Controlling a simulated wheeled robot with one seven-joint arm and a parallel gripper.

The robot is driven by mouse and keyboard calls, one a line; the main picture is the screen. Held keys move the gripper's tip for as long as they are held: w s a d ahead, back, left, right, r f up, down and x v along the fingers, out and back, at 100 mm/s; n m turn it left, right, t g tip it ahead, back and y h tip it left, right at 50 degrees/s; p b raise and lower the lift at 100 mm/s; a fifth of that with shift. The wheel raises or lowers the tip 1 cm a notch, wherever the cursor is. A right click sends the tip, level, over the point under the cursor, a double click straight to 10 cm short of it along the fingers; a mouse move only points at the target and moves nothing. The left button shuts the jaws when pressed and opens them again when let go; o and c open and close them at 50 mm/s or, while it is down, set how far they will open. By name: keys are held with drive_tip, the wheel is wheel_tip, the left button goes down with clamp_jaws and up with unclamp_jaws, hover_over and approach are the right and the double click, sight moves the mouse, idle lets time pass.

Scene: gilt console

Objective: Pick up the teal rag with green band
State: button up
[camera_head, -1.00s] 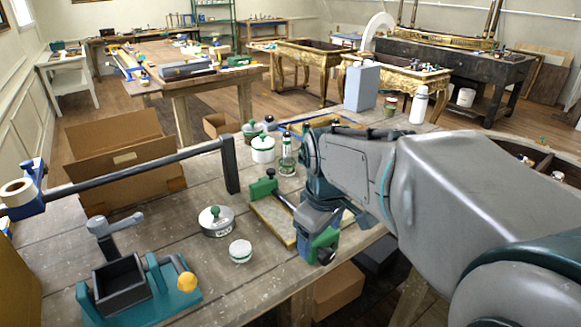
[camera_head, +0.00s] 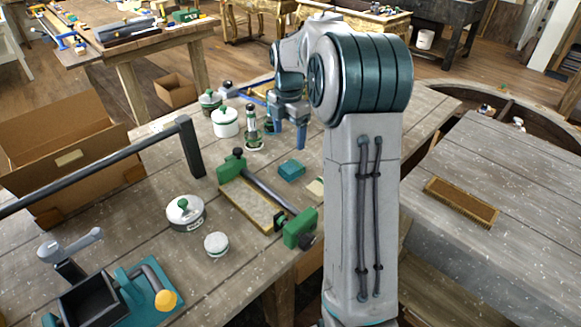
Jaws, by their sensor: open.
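A small folded teal cloth (camera_head: 291,170), which looks like the teal rag, lies on the wooden workbench (camera_head: 145,215) right of the middle. Its green band is too small to make out. My gripper (camera_head: 286,130) is open and empty, above and a little behind the cloth in the picture, apart from it. My arm comes from the right and partly hides the bench behind it.
A clamp-like tool with green ends (camera_head: 300,230) lies just in front of the cloth. A green bottle (camera_head: 253,130) and white pot (camera_head: 225,122) stand left of the gripper. A lidded tin (camera_head: 186,213) and small jar (camera_head: 216,244) stand nearer.

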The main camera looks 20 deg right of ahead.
hover_over(291, 166)
drive_tip(key=f, duration=0.5)
drive_tip(key=shift+w+a+f, duration=0.1)
drive_tip(key=shift+w+a, duration=0.1)
drive_tip(key=shift+w, duration=0.1)
drive_tip(key=f, duration=0.1)
drive_tip(key=f+p, duration=0.1)
drive_tip(key=f, duration=0.2)
drive_tip(key=shift+s+d+f+p, duration=0.3)
drive_tip(key=shift+s+f, duration=0.05)
drive_tip(key=shift+f, duration=0.35)
drive_tip(key=c, duration=1.1)
